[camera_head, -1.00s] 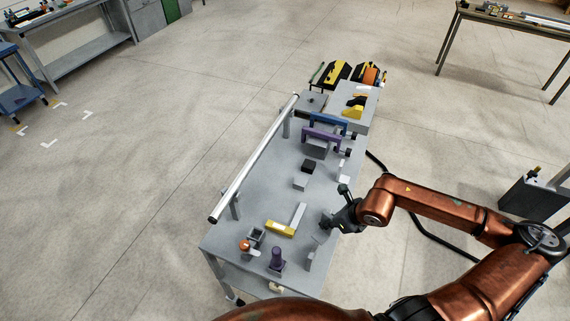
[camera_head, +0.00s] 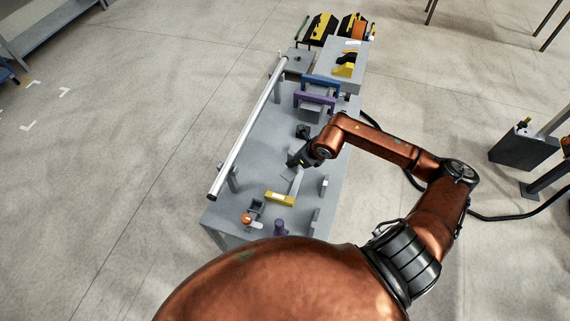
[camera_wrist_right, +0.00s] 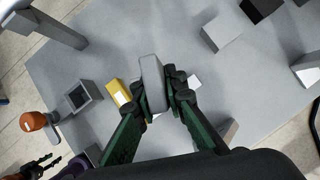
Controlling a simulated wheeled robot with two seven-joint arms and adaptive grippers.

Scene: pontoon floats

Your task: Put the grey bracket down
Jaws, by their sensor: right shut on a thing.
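My right gripper (camera_head: 292,161) is over the middle of the grey bench (camera_head: 262,152). In the right wrist view its two dark green fingers (camera_wrist_right: 162,92) are shut on the grey bracket (camera_wrist_right: 152,82), a pale slab standing up between the tips. In the head view I cannot pick the bracket out from behind the gripper. A yellow block (camera_head: 279,198) with a pale bar (camera_head: 297,182) lies just below the gripper there; the block also shows behind the bracket in the wrist view (camera_wrist_right: 119,92). I cannot tell whether the bracket touches the bench.
A long pipe (camera_head: 247,130) runs along the bench's left edge. An open grey box (camera_head: 256,208), an orange knob (camera_head: 246,219) and a purple part (camera_head: 280,227) stand at the near end. Purple (camera_head: 315,98) and blue handles (camera_head: 322,80) stand beyond the gripper.

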